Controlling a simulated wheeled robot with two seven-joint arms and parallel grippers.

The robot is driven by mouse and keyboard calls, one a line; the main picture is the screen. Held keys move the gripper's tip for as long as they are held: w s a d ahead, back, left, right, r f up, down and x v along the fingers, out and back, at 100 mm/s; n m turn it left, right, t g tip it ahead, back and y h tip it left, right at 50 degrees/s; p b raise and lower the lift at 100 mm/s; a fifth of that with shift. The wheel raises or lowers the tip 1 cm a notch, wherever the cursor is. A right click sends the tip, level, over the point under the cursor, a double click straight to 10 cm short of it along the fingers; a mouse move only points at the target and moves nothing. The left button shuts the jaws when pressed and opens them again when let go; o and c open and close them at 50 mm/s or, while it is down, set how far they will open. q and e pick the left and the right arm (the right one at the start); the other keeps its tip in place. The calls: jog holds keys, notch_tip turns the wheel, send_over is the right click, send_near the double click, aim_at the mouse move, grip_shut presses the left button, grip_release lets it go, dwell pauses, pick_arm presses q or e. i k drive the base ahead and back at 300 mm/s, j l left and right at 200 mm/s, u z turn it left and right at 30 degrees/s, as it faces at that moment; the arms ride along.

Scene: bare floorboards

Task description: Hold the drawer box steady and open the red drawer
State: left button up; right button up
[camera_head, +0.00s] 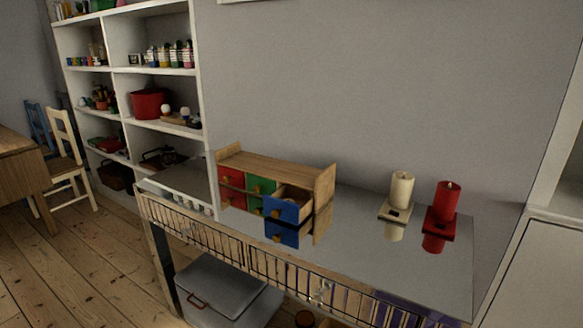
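The wooden drawer box (285,170) stands on a shiny tabletop against the wall, near the middle of the view. Its front has a red drawer (231,180) at the left, a green drawer (260,186) in the middle and a blue drawer (281,211) at the right. The red and green drawers look shut. The blue drawer is pulled out, and something small and unclear shows inside it. The tabletop mirrors the drawer fronts below the box. Neither of my grippers is in view.
A cream candle (402,190) and a red candle (446,207) stand on small bases right of the box. The glossy tabletop (345,250) is bare in front of them.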

aim_at(234, 177)
jog(key=i+j+z, duration=0.3)
jog(key=i+j, duration=0.25)
jog(key=i+j+z, duration=0.15)
jog(key=j, duration=0.25)
jog(key=i+j+z, duration=0.1)
jog(key=i+j, duration=0.2)
jog(key=i+j+z, duration=0.15)
jog(key=j, duration=0.3)
jog(key=i+j+z, duration=0.15)
jog(key=i+j, duration=0.15)
jog(key=i+j+z, duration=0.15)
jog(key=j, duration=1.15)
